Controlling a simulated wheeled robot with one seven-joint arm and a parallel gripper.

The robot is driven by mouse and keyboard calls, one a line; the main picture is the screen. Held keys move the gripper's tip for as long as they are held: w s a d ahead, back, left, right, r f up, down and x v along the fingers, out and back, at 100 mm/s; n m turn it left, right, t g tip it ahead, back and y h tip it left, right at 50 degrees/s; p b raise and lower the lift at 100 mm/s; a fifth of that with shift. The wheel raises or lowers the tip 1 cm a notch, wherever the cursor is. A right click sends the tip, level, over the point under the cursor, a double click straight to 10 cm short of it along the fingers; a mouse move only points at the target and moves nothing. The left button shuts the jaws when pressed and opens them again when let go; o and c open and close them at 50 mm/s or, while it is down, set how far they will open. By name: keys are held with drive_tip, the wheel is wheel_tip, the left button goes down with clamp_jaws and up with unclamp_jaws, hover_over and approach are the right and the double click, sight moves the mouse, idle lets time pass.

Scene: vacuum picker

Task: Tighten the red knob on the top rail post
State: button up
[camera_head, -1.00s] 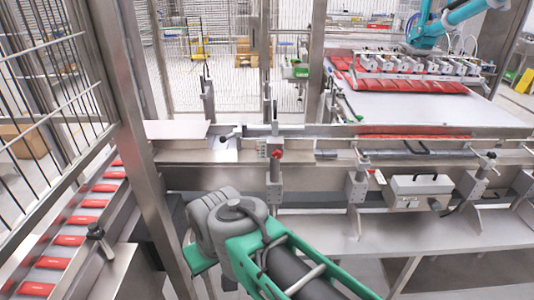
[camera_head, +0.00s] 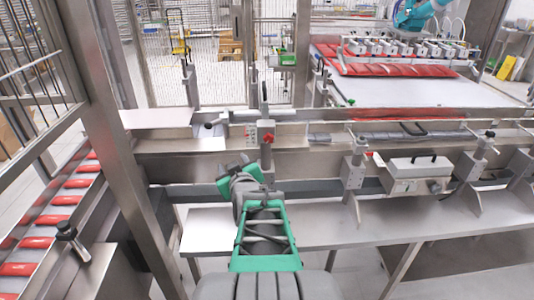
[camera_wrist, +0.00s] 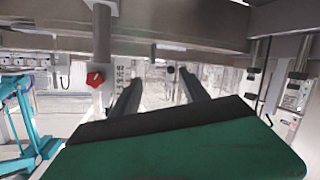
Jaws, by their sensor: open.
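The red knob (camera_head: 268,137) sits on a metal post (camera_head: 267,158) at the long steel rail, ahead of my arm in the head view. In the wrist view the red knob (camera_wrist: 95,79) shows at the end of a grey post (camera_wrist: 102,38), left of my fingers. My gripper (camera_wrist: 159,77) is open, with two dark fingers apart and nothing between them. The knob is outside the fingers, beyond the left one, and not touched. In the head view my arm reaches toward the post's lower part, and the fingers cannot be made out there.
Steel rails (camera_head: 330,176) run across the scene. Another post (camera_head: 355,165) and a grey box with a handle (camera_head: 412,168) stand to the right. A conveyor with red packs (camera_head: 61,200) and a thick upright frame post (camera_head: 115,150) are on the left. A steel shelf (camera_head: 340,229) lies below.

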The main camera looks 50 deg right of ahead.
sight(269, 140)
drive_tip(key=s+d+r+m+h, duration=0.1)
drive_tip(key=s+d+m+h, duration=0.1)
drive_tip(key=s+d+h, duration=0.45)
drive_tip(key=shift+y, duration=0.85)
drive_tip(key=x, duration=0.3)
drive_tip(key=s+x, duration=0.1)
drive_tip(key=x, duration=0.1)
drive_tip(key=d+p+x, duration=0.1)
drive_tip(key=x, duration=0.2)
drive_tip(key=shift+w+d+r, duration=0.1)
drive_tip(key=shift+d, duration=0.25)
clamp_jaws()
